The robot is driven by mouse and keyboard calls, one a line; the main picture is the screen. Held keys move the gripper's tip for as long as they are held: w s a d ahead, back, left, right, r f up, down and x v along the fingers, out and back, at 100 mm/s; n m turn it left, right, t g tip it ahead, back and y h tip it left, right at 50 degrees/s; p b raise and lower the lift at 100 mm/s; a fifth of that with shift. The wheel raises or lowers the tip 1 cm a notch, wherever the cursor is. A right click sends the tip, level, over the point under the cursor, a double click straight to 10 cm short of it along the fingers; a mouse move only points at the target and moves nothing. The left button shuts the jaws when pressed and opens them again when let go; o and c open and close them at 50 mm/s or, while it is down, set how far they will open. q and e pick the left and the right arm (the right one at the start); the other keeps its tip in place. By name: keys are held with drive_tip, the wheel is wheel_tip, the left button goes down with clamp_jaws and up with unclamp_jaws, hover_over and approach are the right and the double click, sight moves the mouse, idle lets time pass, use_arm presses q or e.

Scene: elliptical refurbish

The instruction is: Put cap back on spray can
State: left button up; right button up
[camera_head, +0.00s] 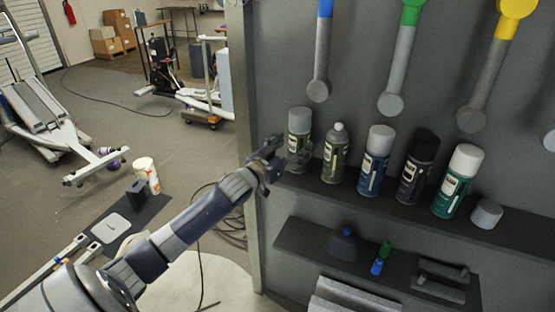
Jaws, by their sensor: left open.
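Several spray cans stand upright in a row on the upper shelf (400,208). The olive-green spray can (334,158), second from the left, has no cap, and its pale nozzle top shows. A loose grey cap (487,213) sits on the shelf at the right end, beside the teal can with a white cap (457,182). My left gripper (275,152) is open at the shelf's left end, close beside the grey-capped can (299,138). Whether it touches that can is hard to tell. My right gripper is not in view.
A blue-banded can (375,160) and a dark can (417,167) stand between the olive and teal cans. A lower shelf (300,238) holds small items. Coloured tools hang on the wall above. Open floor with exercise machines lies left.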

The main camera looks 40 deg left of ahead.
use_arm(q)
drive_tip(key=s+b, duration=0.1)
drive_tip(key=s, duration=0.7)
drive_tip(key=shift+s+b, duration=0.35)
drive_tip(key=shift+s, duration=0.05)
